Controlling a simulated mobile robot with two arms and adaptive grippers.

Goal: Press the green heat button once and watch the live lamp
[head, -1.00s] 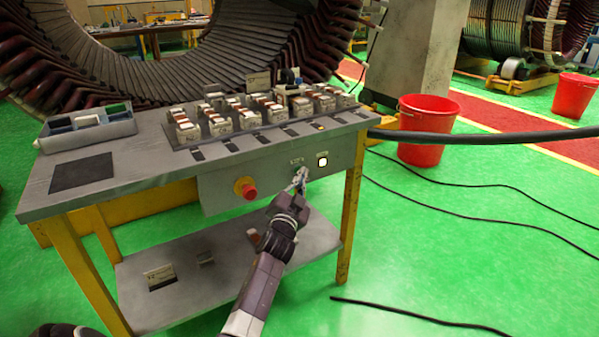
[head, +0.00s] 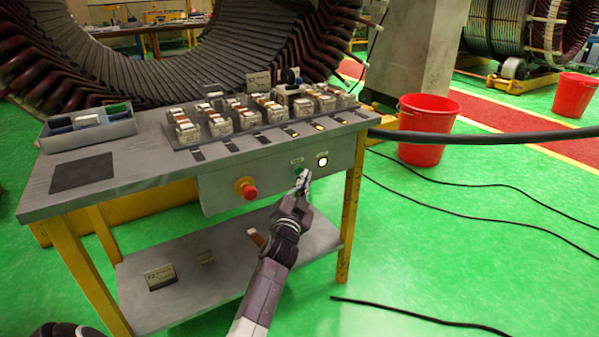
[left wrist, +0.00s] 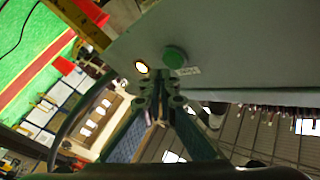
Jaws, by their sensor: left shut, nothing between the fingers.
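The green heat button (head: 298,170) sits on the front panel of the grey bench, and it shows as a round green cap in the left wrist view (left wrist: 175,57). The live lamp (head: 322,161) is right of the button and glows white; it also glows in the left wrist view (left wrist: 141,67). My left gripper (head: 304,182) is shut and empty, just in front of and below the button. In the left wrist view its closed fingertips (left wrist: 166,84) appear apart from the button. My right gripper is not in view.
A red stop knob (head: 249,191) is left on the same panel. The bench top (head: 150,152) carries rows of blocks with small indicators (head: 289,132), several lit. A thick black cable (head: 480,137) runs right of the bench, near a red bucket (head: 420,152).

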